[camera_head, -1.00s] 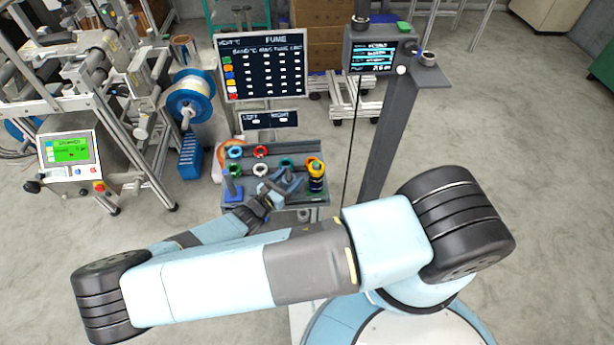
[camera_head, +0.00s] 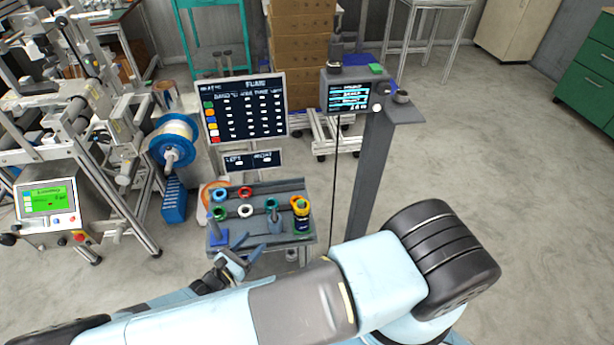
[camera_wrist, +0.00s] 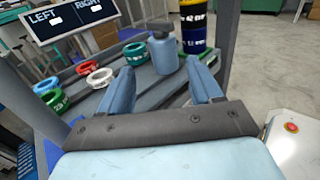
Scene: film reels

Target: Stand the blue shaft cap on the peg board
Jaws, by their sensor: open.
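A blue-grey cylinder (camera_wrist: 165,55) with a dark knob on top, which I take for the blue shaft cap, stands upright on the grey board (camera_wrist: 148,87) with ring-shaped pieces. In the head view it shows near the front of the board (camera_head: 274,222). My gripper (camera_wrist: 160,78) is open and empty. Its two blue fingers point toward the cylinder, with a gap between them and it. How the cylinder's underside is seated is hidden.
Coloured rings, such as a red one (camera_wrist: 87,67) and a white one (camera_wrist: 99,77), lie on the board's left side. A dark blue and yellow stack (camera_head: 301,216) stands at its right. A grey column (camera_head: 368,170) rises right.

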